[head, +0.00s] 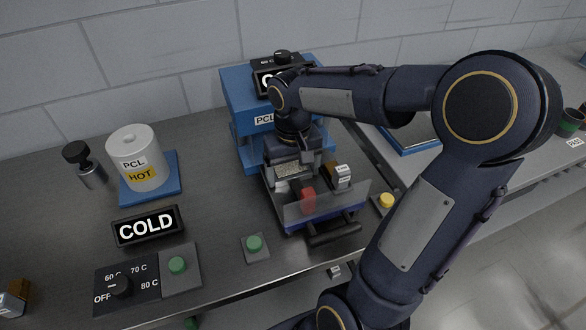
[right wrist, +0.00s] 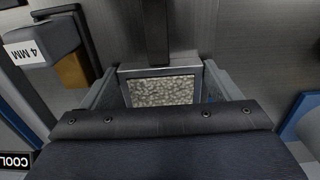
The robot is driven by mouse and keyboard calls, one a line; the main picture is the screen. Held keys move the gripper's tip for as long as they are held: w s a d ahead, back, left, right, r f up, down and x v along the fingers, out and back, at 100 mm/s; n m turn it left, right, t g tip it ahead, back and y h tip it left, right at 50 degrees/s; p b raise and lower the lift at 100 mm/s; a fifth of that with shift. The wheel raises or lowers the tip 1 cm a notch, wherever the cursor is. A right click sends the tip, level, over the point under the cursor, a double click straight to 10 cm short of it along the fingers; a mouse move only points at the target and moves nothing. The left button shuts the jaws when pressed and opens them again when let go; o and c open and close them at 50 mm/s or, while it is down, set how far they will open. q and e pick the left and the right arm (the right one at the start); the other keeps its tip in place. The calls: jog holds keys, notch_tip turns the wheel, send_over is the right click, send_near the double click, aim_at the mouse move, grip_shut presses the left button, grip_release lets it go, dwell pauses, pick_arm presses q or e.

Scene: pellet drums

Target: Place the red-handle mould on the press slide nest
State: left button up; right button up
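The red-handle mould is a metal frame filled with pale pellets; it shows in the right wrist view (right wrist: 160,91) and in the head view (head: 289,170), its red handle toward the front. My right gripper (head: 291,162) points down over it. In the right wrist view its two fingers (right wrist: 160,88) lie against the mould's left and right sides, with no clear gap. The mould is over or in the grey press slide (head: 350,198), in front of the blue press (head: 243,92). I cannot tell whether it rests on the nest, which is hidden beneath. My left gripper is not in view.
A 4 MM block (head: 341,176) stands close beside the mould. A black slide handle (head: 335,234), green button (head: 254,243) and yellow button (head: 386,201) are nearby. A white PCL HOT drum (head: 138,158) and COLD sign (head: 147,225) stand left. My right arm covers the right side.

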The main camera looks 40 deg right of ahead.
aim_at(293, 175)
jog(key=o, duration=0.3)
notch_tip(293, 175, up, 12)
jog(key=p, duration=0.1)
jog(key=shift+r, duration=0.2)
jog(key=shift+f, duration=0.1)
dwell(0.6)
